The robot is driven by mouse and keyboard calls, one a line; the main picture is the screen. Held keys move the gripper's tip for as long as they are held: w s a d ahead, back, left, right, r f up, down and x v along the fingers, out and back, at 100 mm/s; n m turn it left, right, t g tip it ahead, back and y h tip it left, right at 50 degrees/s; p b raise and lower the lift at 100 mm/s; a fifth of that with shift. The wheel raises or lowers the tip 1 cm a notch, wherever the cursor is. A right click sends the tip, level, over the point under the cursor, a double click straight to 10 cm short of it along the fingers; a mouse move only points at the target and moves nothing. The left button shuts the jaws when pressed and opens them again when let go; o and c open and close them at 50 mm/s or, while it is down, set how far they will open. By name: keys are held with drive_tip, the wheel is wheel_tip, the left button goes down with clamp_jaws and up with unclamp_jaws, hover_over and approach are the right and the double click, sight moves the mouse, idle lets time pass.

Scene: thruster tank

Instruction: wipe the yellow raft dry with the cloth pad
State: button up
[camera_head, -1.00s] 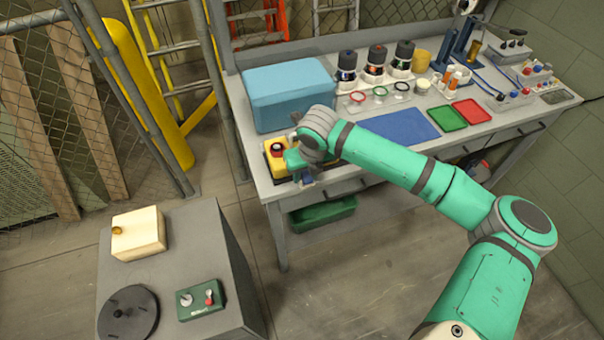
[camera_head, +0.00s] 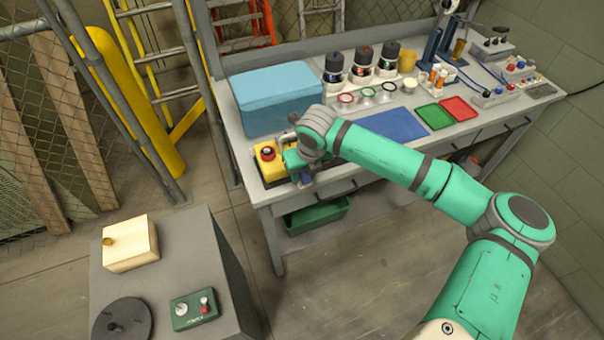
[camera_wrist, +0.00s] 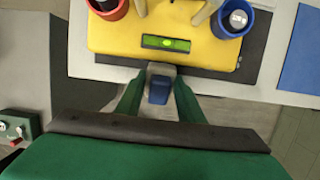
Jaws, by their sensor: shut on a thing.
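The yellow raft (camera_head: 266,166) is at the left end of the bench, partly hidden by my gripper. In the wrist view the raft (camera_wrist: 115,35) fills the top, with a red cup, a blue cup and a green-vialled level on it. My gripper (camera_wrist: 158,98) is shut on a small blue and grey piece, which looks like the cloth pad (camera_wrist: 158,90). The pad is just off the raft's near edge, near the bench front; I cannot tell whether it touches anything. In the head view my gripper (camera_head: 303,172) is right of the raft's visible part.
A light blue box (camera_head: 275,98) stands behind the raft. A blue mat (camera_head: 395,127), a green tray (camera_head: 434,117) and a red tray (camera_head: 459,108) lie to the right. Bottles (camera_head: 361,65) stand at the back. A grey pedestal (camera_head: 190,248) is at front left; floor between is clear.

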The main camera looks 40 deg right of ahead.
drive_tip(key=shift+w, duration=0.1)
drive_tip(key=shift+a+r, duration=0.1)
drive_tip(key=shift+s+d, duration=0.25)
drive_tip(key=shift+d, duration=0.25)
drive_tip(key=shift+s+d, duration=0.25)
drive_tip(key=shift+d, duration=0.4)
drive_tip(key=shift+d, duration=0.1)
drive_tip(key=shift+d, duration=0.9)
drive_tip(key=shift+s+d, duration=0.2)
drive_tip(key=shift+s, duration=0.05)
drive_tip(key=shift+s, duration=0.1)
